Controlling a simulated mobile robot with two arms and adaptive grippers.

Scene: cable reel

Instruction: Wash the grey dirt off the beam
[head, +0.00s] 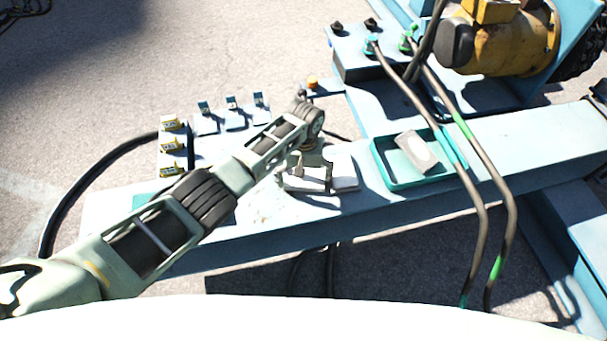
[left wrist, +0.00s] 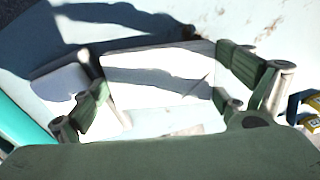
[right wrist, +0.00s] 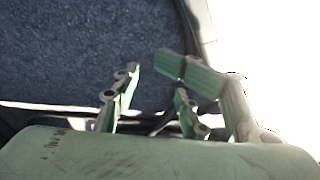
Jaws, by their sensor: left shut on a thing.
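The light blue beam (head: 520,140) runs across the head view, its top lit by the sun. Small brownish specks mark its top near my left gripper, also in the left wrist view; I cannot make out a clear grey dirt patch. My left gripper (head: 306,182) is shut on a white block (left wrist: 155,72), low over the beam; whether the block touches it I cannot tell. A second white block (head: 343,168) lies right beside it. My right gripper (right wrist: 150,85) is open and empty above dark ground, seen only in the right wrist view.
A teal tray (head: 385,178) with a pale block (head: 417,151) in it stands on the beam to the right. Dark hoses (head: 440,110) arch over the tray's right side. Small yellow-labelled items (head: 170,145) and several small switches stand at the left. A yellow motor (head: 520,40) is at the back right.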

